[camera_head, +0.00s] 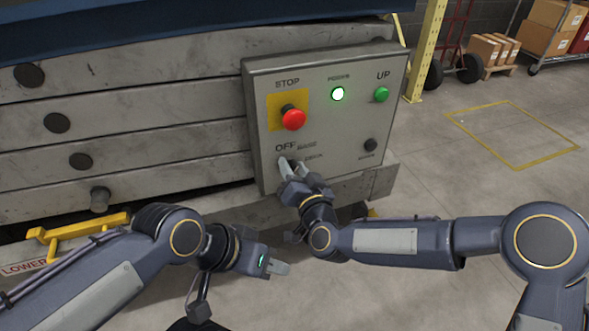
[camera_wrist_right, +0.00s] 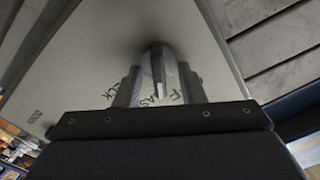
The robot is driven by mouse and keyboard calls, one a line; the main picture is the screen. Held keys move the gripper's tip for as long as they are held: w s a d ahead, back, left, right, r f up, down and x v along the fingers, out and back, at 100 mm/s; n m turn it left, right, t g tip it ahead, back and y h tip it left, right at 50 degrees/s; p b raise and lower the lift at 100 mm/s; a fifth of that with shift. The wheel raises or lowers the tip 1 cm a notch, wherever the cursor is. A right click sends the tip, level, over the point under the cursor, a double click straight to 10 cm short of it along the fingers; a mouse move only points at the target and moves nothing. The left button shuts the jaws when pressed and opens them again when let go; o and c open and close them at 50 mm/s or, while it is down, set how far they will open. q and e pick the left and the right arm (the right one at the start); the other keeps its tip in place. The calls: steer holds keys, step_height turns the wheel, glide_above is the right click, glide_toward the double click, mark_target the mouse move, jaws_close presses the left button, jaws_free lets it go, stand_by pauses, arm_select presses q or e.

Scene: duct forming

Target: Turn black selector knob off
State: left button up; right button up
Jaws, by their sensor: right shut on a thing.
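The black selector knob (camera_head: 290,162) is on the lower left of the grey control panel (camera_head: 325,120), just below the OFF label. My right gripper (camera_head: 292,168) is shut on this knob and largely hides it in the head view. In the right wrist view the dark, rounded knob (camera_wrist_right: 157,62) stands between the two fingers of my right gripper (camera_wrist_right: 158,85). The knob's exact pointing direction is hard to read. My left gripper (camera_head: 280,268) is below the panel, apart from it, with nothing seen in it; its finger gap is not clear.
A yellow handle (camera_head: 80,232) is at the lower left.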

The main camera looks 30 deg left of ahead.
steer(key=n, duration=0.3)
steer(key=n+b, duration=0.1)
steer(key=n, duration=0.2)
steer(key=shift+s+a, duration=0.15)
steer(key=shift+s, duration=0.05)
steer(key=shift+n, duration=0.4)
steer(key=o, duration=1)
steer(key=shift+p+v, duration=0.8)
steer(key=shift+v, duration=3.1)
